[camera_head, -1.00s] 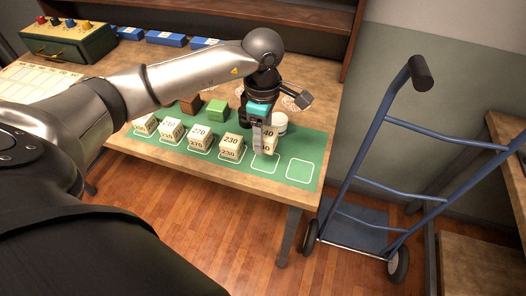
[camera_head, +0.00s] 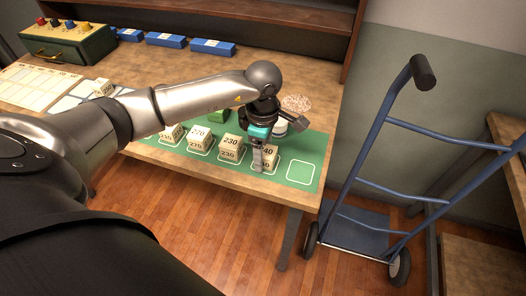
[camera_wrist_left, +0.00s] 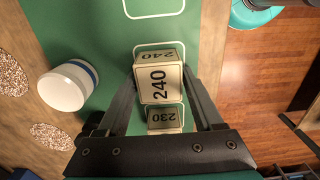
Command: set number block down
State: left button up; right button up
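The cream 240 number block (camera_head: 268,153) is at the fifth white-outlined square of the green mat (camera_head: 284,182), and looks to rest on it or just above. My left gripper (camera_head: 264,160) reaches down over it. In the left wrist view the 240 block (camera_wrist_left: 160,84) sits between my two fingers (camera_wrist_left: 160,72), which look closed against its sides. The square at the right end is empty. My right gripper is not in view.
A white cup with a blue band (camera_wrist_left: 68,86) stands close behind the 240 block. Blue boxes (camera_head: 165,40) lie at the back. A blue hand truck (camera_head: 370,170) stands right of the table.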

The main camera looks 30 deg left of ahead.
pick_arm(q)
jog(key=shift+o, duration=1.3)
notch_tip(320, 180, up, 12)
jog(key=p, duration=0.1)
jog(key=shift+r, duration=0.2)
